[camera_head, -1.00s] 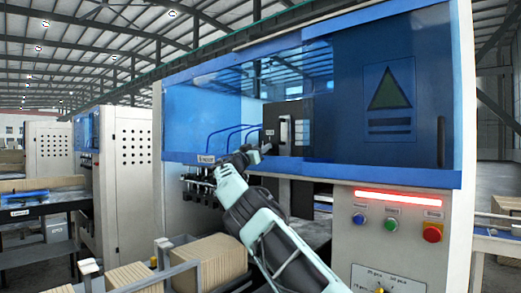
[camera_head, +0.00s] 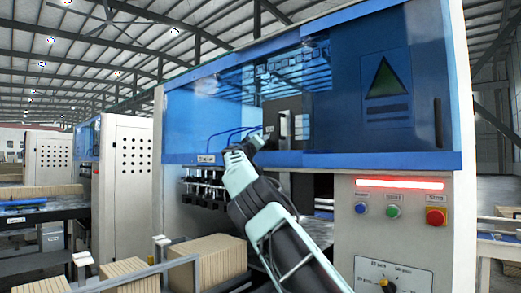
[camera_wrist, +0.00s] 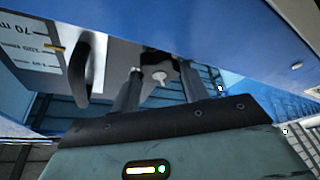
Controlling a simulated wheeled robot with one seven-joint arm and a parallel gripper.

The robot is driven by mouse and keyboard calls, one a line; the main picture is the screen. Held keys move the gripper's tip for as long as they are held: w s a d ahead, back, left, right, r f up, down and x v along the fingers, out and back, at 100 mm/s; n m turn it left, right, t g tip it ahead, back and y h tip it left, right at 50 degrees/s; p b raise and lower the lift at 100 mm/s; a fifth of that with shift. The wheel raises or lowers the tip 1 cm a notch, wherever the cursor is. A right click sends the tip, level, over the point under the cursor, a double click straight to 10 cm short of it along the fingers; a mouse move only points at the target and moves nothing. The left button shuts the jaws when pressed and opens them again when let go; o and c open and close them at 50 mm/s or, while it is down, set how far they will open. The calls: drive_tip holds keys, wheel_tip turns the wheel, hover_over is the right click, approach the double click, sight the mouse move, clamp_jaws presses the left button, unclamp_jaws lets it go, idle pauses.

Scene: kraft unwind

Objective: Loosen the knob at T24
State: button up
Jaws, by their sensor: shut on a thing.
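In the wrist view, a dark lobed knob (camera_wrist: 158,65) with a pale centre sits on the machine, between the two fingers of my gripper (camera_wrist: 161,73). The fingers are shut on its sides. The knob cannot be made out there, and no T24 marking is readable.
A dark handle (camera_wrist: 88,68) and a scale plate (camera_wrist: 38,40) with a yellow pointer lie left of the knob. The blue guard (camera_head: 385,90) overhangs the opening. Buttons (camera_head: 393,211) are at right; cardboard stacks (camera_head: 208,258) stand below left.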

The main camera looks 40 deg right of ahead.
drive_tip(key=shift+r+n+t+y, duration=0.1)
drive_tip(key=shift+n+t+y, duration=0.35)
drive_tip(key=shift+n, duration=0.65)
drive_tip(key=o, duration=1)
drive_tip(key=shift+d, duration=0.15)
drive_tip(key=shift+f, duration=0.2)
drive_tip(key=shift+f+b, duration=0.1)
drive_tip(key=shift+b, duration=0.2)
